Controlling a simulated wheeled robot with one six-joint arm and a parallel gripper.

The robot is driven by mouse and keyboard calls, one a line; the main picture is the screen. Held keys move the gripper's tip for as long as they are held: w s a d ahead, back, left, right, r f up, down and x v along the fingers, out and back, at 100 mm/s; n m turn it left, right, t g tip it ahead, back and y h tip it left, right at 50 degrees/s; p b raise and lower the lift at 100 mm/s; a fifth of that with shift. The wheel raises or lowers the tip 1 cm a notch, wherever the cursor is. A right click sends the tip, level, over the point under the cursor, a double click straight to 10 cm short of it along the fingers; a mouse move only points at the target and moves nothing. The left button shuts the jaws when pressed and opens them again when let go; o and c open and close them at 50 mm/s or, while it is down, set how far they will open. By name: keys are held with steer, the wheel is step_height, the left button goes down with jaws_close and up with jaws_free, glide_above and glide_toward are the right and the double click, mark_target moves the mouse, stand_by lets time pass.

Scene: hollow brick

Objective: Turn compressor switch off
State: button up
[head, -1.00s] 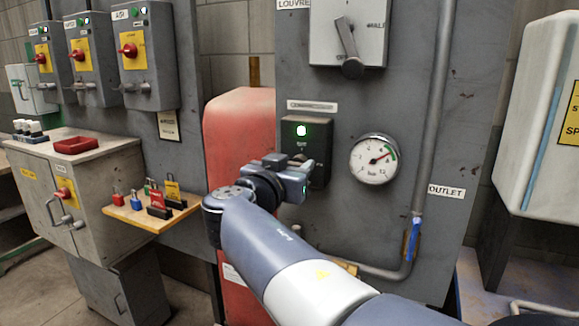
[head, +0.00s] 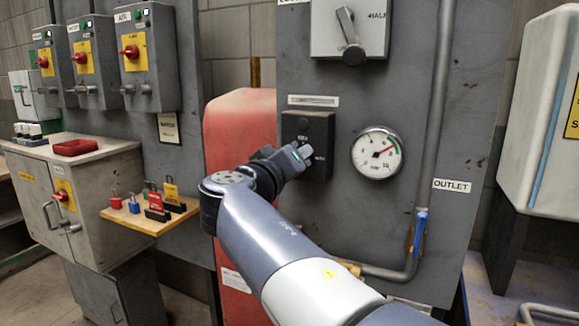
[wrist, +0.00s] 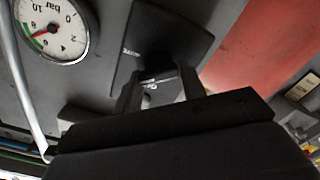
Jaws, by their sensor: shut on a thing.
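The compressor switch (head: 308,128) is a dark box on the grey panel, left of the pressure gauge. Its round lamp (head: 302,124) is dark. My gripper (head: 303,156) is at the lower part of the box, rolled to a tilt, and shut on the switch's knob. The knob is mostly hidden by the fingers in the head view.
The pressure gauge (head: 377,153) is close on the right, its needle on the upper right. A vertical pipe (head: 436,110) with a blue-handled valve (head: 420,222) stands further right. A red tank (head: 235,125) is on the left. The louvre switch (head: 349,28) is above.

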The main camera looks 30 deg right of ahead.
steer(key=shift+f+n+p, duration=0.15)
steer(key=shift+n+p, duration=0.5)
steer(key=shift+n, duration=4.35)
steer(key=o, duration=1)
steer(key=shift+a, duration=0.1)
steer(key=v, duration=1)
steer(key=shift+s+a, duration=0.25)
